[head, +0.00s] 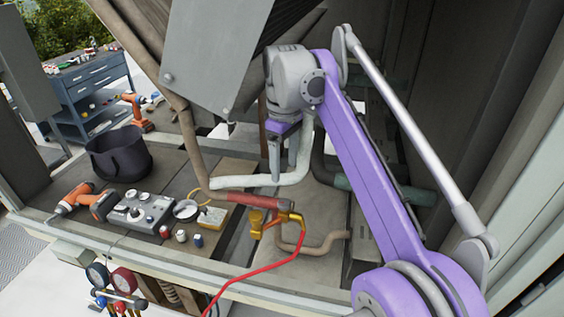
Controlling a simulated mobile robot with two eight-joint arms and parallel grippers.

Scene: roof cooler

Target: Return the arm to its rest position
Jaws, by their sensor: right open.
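My right arm comes in from the lower right. It has purple links and a grey wrist and reaches up and over the cooler's open bay. My right gripper (284,168) hangs below the wrist, pointing down, with its jaws open. I see nothing held between its fingers. It is above and behind a red-sleeved pipe (250,198) with a brass fitting, near a pale bent pipe (262,181); whether it touches that pipe I cannot tell. My left gripper is not in view.
A black bag (118,155), an orange drill (75,200), a grey control box (140,211) and small cans stand on the ledge to the left. A red hose (262,268) hangs down the front. A grey panel (215,55) slants above. A blue tool cart (92,85) stands at far left.

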